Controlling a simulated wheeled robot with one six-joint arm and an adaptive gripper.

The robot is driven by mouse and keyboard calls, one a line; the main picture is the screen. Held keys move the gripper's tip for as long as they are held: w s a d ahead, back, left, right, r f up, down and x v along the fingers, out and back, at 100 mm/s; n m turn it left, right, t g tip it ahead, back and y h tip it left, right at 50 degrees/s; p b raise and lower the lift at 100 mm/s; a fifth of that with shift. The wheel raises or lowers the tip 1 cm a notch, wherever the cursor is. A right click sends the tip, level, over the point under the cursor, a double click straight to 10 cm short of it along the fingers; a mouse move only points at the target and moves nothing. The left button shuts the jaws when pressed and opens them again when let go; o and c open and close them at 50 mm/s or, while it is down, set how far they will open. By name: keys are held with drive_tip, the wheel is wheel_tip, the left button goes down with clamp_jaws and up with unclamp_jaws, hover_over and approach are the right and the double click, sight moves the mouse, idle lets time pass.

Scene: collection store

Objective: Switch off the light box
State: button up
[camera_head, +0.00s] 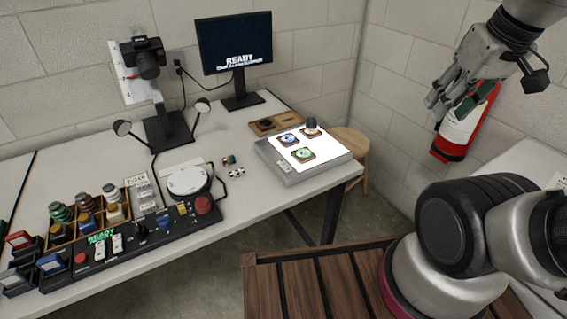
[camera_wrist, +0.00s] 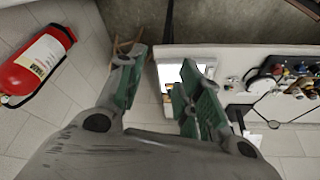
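The light box (camera_head: 268,156) is a flat grey box on the right end of the long table, and its white top glows brightly. Several small brown square pieces lie on it, with blue and green faces and a dark knob-like thing on one. A small light patch (camera_head: 284,166), perhaps its switch, shows on the grey left strip. My gripper (camera_head: 438,106) is raised to the right of the light box, well apart from it. In the wrist view my gripper (camera_wrist: 163,60) is open and empty, and the bright light box (camera_wrist: 168,75) shows far beyond, partly hidden by a finger.
A red fire extinguisher (camera_head: 462,128) hangs on the wall behind my gripper. A wooden stool (camera_head: 350,142) stands beside the table's right end. A monitor (camera_head: 234,45), a camera stand (camera_head: 168,128) and a control panel (camera_head: 150,232) occupy the table. A brown wooden tray (camera_head: 276,123) lies behind the light box.

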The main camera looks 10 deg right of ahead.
drive_tip(key=shift+w+a+f+n+g, duration=0.3)
drive_tip(key=shift+w+a+f, duration=0.1)
drive_tip(key=shift+a+f, duration=0.2)
drive_tip(key=shift+w+a+f+n+g, duration=0.35)
drive_tip(key=shift+a+f, duration=0.1)
drive_tip(key=shift+a, duration=0.1)
clamp_jaws()
drive_tip(key=w+a+f+n, duration=0.6)
drive_tip(key=w+a+n, duration=0.4)
drive_tip(key=a, duration=0.2)
drive_tip(key=w+a+f+n+g, duration=0.1)
drive_tip(key=w+a+f+n, duration=0.5)
drive_tip(key=w+a+n, duration=0.4)
drive_tip(key=shift+a+f+n+y, duration=0.3)
drive_tip(key=shift+a+n, duration=0.25)
drive_tip(key=shift+a, duration=0.95)
drive_tip(key=shift+g, duration=0.25)
